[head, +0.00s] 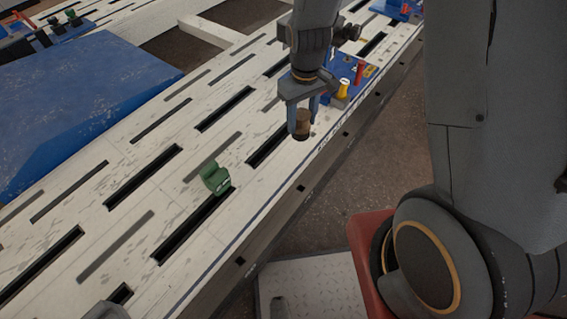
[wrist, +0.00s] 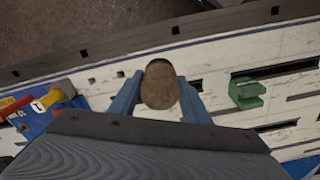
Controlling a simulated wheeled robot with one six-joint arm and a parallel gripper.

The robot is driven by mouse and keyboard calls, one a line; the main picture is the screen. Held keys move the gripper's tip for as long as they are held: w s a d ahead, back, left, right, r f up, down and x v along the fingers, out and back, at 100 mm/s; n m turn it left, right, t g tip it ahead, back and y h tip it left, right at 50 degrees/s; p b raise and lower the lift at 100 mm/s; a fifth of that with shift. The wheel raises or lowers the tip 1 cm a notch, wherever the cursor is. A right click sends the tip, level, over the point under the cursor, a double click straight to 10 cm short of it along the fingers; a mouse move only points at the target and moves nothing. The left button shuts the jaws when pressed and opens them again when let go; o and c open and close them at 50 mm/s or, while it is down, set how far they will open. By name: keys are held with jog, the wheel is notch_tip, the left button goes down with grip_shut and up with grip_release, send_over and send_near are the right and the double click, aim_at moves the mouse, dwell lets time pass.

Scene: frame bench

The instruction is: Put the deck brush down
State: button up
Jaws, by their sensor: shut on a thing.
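My gripper (head: 303,112) is over the near edge of the white slotted bench (head: 125,165). Its two blue-grey fingers are shut on a small brown rounded thing, the deck brush (head: 301,127). In the wrist view the deck brush (wrist: 160,86) shows its brown rounded end between the fingers (wrist: 158,97). The rest of it is hidden, and no bristles can be made out. It appears to be above the bench top; I cannot tell whether it touches.
A green block-like piece (head: 215,178) stands on the bench left of my gripper. A blue tray (head: 352,70) with yellow and red items lies just behind. A large blue sheet (head: 75,115) lies far left. Dark slots cut the bench top; bare boards lie between them.

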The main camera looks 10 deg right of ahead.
jog(key=shift+w+a+f+n+b, duration=0.3)
jog(key=shift+a+f+n+b, duration=0.4)
jog(key=shift+f+b, duration=1.05)
jog(key=shift+w+a+f+n+b, duration=0.4)
jog(key=shift+a+f+b, duration=0.5)
jog(key=shift+f, duration=1.8)
jog(key=shift+w+a+f+n+b, duration=0.2)
jog(key=shift+a+f+n+b, duration=0.5)
jog(key=shift+f+b, duration=1.05)
jog(key=shift+f+p, duration=0.4)
jog(key=shift+f, duration=0.25)
jog(key=o, duration=1.1)
jog(key=shift+r, duration=0.1)
